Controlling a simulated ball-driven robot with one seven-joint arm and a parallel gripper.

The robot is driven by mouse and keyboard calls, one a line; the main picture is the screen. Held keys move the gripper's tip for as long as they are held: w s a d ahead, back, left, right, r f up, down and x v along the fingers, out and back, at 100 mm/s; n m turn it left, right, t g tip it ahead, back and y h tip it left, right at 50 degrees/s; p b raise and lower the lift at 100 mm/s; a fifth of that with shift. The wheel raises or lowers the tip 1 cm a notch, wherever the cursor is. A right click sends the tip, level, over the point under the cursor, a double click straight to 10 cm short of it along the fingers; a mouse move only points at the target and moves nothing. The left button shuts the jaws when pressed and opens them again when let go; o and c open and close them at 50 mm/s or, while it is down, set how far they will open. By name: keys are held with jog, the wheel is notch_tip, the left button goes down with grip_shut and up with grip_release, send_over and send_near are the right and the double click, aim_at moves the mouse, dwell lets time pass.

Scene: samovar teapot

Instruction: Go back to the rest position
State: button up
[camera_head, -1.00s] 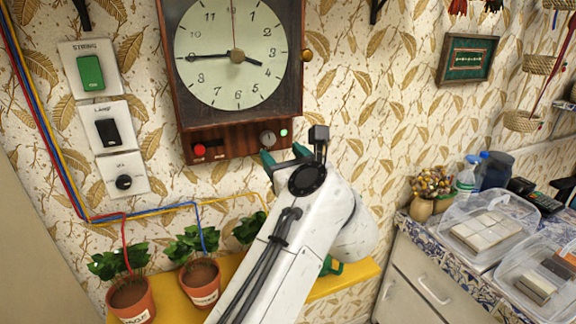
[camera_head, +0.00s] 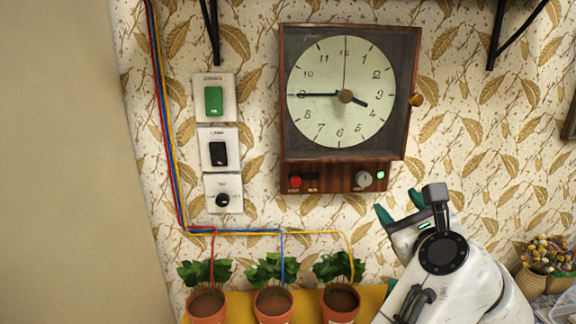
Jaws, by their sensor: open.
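My gripper (camera_head: 397,208) is at the lower right of the head view, at the end of my white arm. Its green-tipped fingers are spread apart with nothing between them. It is below and to the right of the wooden wall clock (camera_head: 292,110) and appears apart from it. The clock's lower panel has a red button (camera_head: 295,182), a grey knob (camera_head: 363,179) and a lit green light (camera_head: 381,175).
Left of the clock are a green switch (camera_head: 213,101), a black switch (camera_head: 218,153) and a black knob (camera_head: 222,200). Coloured wires run down to three potted plants (camera_head: 207,304) on a yellow shelf (camera_head: 244,308). A vase of dried flowers (camera_head: 531,281) stands at the lower right.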

jog(key=s+d+f+n+g, duration=0.3)
jog(key=s+f+n, duration=0.1)
jog(key=f+n, duration=0.3)
jog(key=s+d+f+n+g+h, duration=0.1)
jog(key=s+d+f+n+g, duration=0.2)
jog(key=f+n, duration=0.4)
jog(key=s+d+f+n+g, duration=0.2)
jog(key=s+d+f+n, duration=0.1)
jog(key=s+f+n, duration=0.4)
jog(key=s+a+f+n+g, duration=0.1)
jog(key=s+f+n+g, duration=0.3)
jog(key=s+f, duration=0.6)
jog(key=s+a+f+n+g, duration=0.2)
jog(key=s+f+n+g, duration=0.2)
jog(key=s+f, duration=0.6)
jog(key=s+n, duration=0.1)
jog(key=s, duration=0.3)
jog(key=shift+s+a+f+n+g+y, duration=0.2)
jog(key=shift+a+f+n+g+y, duration=0.05)
jog(key=shift+n+g+y, duration=0.15)
jog(key=shift+c, duration=0.2)
